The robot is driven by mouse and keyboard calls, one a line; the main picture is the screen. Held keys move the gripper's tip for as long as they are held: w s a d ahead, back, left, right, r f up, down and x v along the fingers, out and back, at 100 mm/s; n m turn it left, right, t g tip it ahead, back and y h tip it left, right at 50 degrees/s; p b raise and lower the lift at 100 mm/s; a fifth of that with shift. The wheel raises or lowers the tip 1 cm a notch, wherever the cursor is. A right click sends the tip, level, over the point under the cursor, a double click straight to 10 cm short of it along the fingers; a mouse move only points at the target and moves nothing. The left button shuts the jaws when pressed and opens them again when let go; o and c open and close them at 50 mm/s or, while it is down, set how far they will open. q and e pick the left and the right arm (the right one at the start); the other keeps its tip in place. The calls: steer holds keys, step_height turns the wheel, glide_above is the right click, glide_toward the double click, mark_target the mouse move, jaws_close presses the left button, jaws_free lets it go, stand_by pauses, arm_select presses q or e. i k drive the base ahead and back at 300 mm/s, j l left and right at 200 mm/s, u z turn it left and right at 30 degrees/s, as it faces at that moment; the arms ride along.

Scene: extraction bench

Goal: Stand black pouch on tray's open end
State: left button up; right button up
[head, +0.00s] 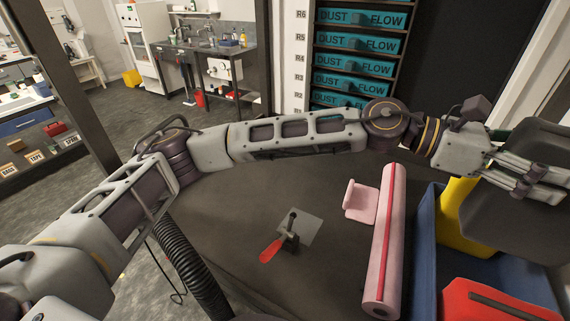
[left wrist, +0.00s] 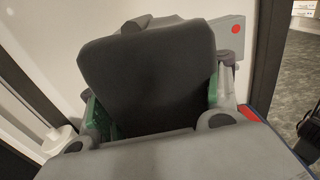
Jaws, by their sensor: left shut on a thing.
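The black pouch (head: 509,222) is at the right of the head view, held above the blue tray (head: 424,250). My left gripper (head: 540,184) reaches across from the left and is shut on it; the fingers cover part of the pouch. In the left wrist view the pouch (left wrist: 150,75) fills the middle, between the green finger pads of my left gripper (left wrist: 155,115). The pouch hides part of the tray, and I cannot tell whether it touches the tray. My right gripper is in neither view.
A yellow item (head: 455,213) and a red item (head: 488,302) are in the tray. A pink roll (head: 380,260) with a red stripe, a pink block (head: 359,203) and a red-handled clamp (head: 271,250) are on the dark bench (head: 225,228). The bench's middle is mostly clear.

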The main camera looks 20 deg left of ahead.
mark_target(243, 202)
steer(key=k+j, duration=1.2)
steer(key=j, duration=0.15)
